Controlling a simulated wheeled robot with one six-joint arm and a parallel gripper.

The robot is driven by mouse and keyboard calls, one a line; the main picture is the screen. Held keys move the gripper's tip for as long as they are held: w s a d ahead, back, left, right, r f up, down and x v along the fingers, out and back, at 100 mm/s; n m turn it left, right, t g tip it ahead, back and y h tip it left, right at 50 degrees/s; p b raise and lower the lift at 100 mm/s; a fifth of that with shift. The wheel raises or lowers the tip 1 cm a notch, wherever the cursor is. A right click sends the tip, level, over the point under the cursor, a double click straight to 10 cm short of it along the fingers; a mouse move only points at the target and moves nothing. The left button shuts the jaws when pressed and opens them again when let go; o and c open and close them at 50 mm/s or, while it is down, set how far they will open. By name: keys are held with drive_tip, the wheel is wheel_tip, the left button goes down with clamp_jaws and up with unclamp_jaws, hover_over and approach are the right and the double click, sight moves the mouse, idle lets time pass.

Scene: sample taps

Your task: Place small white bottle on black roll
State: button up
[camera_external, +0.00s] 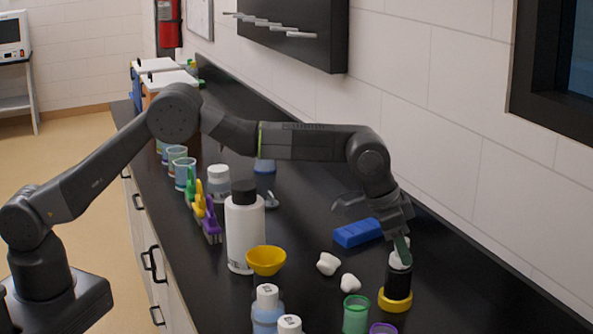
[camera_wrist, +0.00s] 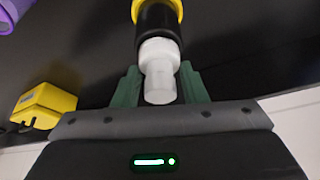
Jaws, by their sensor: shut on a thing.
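The small white bottle (camera_external: 399,261) is between the green fingertips of my gripper (camera_external: 402,248), which is shut on it. In the wrist view the bottle (camera_wrist: 160,72) sits between the two fingers of my gripper (camera_wrist: 160,88). The black roll (camera_external: 398,283) stands upright on the counter with a yellow ring at its foot. The bottle is directly over the roll's top and appears to touch it, though a small gap cannot be ruled out. The black roll (camera_wrist: 157,20) also shows beyond the bottle in the wrist view.
A blue box (camera_external: 358,232) lies left of the roll. White lumpy pieces (camera_external: 328,264), a green cup (camera_external: 356,315) and a purple-rimmed cup (camera_external: 382,328) are nearby. A large white bottle (camera_external: 245,230) and a yellow bowl (camera_external: 266,260) stand further left. The counter right of the roll is clear.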

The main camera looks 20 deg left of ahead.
drive_tip(key=shift+f, duration=0.1)
drive_tip(key=o, duration=1)
drive_tip(key=shift+c, duration=0.2)
drive_tip(key=b+v, duration=0.1)
drive_tip(key=v, duration=1.1)
drive_tip(key=shift+b, duration=0.4)
